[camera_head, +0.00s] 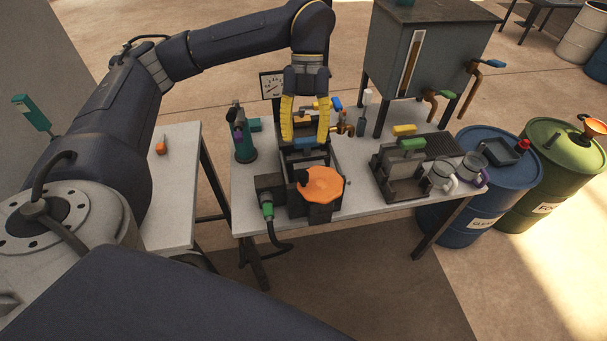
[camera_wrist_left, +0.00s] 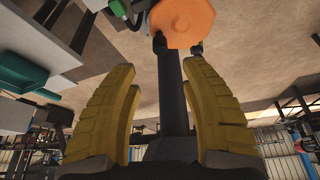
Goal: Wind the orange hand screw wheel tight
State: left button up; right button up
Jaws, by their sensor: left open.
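The orange hand screw wheel (camera_head: 323,184) is on the front of a dark press on the table, facing toward me. In the left wrist view the wheel (camera_wrist_left: 182,22) shows at the top, beyond the fingertips. My left gripper (camera_head: 305,138) points down behind the wheel, over the rear part of the press. Its yellow fingers are spread wide and apart from the wheel. In the left wrist view the gripper (camera_wrist_left: 166,80) has a dark bar of the press showing between its fingers. My right gripper is not in view.
A green-ended cable (camera_head: 267,208) hangs at the press's left. A teal bottle-like tool (camera_head: 243,140) stands to the left. A grey tank (camera_head: 400,60) is behind.

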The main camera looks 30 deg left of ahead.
aim_at(304, 172)
pick_arm(q)
jog(key=x, duration=1)
jog(key=shift+s+d+f, duration=0.1)
jog(key=shift+f, duration=0.25)
jog(key=shift+c, duration=0.2)
grip_shut()
